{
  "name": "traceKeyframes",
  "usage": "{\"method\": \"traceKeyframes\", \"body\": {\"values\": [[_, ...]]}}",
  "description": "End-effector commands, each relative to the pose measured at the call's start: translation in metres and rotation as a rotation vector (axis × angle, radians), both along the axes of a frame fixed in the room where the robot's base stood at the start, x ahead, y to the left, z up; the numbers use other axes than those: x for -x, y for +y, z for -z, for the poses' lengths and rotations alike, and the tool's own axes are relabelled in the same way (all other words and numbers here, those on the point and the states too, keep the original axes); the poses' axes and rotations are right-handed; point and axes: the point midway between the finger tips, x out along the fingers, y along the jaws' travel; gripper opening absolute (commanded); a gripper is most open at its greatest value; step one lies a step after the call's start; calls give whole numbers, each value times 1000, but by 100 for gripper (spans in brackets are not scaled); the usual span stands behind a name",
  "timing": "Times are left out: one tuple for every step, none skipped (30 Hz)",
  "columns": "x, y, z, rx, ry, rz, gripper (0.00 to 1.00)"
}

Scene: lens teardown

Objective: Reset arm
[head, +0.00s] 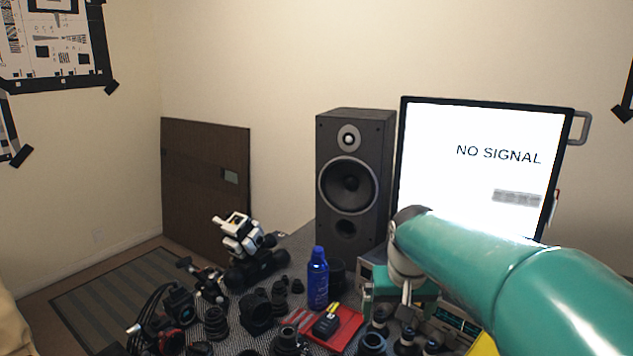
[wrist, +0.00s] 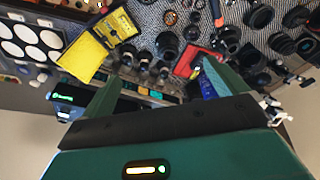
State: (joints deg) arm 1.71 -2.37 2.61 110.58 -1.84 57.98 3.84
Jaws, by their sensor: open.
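My gripper (wrist: 160,88) is open in the wrist view, its two green fingers spread wide with nothing held between them. It hangs over the back part of the cluttered table. In the head view my green arm reaches in from the right, and the gripper (head: 403,296) is partly hidden by the arm itself. A blue spray can (head: 317,280) stands left of the gripper, apart from it. A red tray (head: 338,328) with a dark tool on it lies in front of the can.
Several black lenses and camera parts (head: 257,311) crowd the table (head: 303,243). A tall speaker (head: 350,185) and a monitor (head: 480,165) reading "NO SIGNAL" stand behind. The air left of the arm is clear.

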Motion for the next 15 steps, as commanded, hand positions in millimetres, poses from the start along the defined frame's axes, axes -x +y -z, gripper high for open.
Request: {"method": "traceKeyframes", "body": {"values": [[19, 0, -8, 1, -25, -4, 97], [29, 0, -11, 2, -38, -6, 97], [42, 0, -14, 1, -52, -8, 97], [52, 0, -16, 2, -63, -10, 97], [62, 0, -18, 1, -75, -12, 97], [75, 0, -20, 1, -91, -15, 97], [84, -1, -21, 0, -103, -16, 97], [94, -1, -21, 0, -115, -17, 97], [107, -1, -21, -1, -130, -20, 97], [117, -1, -20, -2, -141, -22, 97], [126, -1, -19, -2, -152, -24, 97], [138, -2, -17, -3, -169, -27, 97], [147, -2, -16, -4, -181, -28, 97], [155, -2, -14, -4, -191, -30, 97], [165, -2, -11, -6, -204, -33, 97]]}}
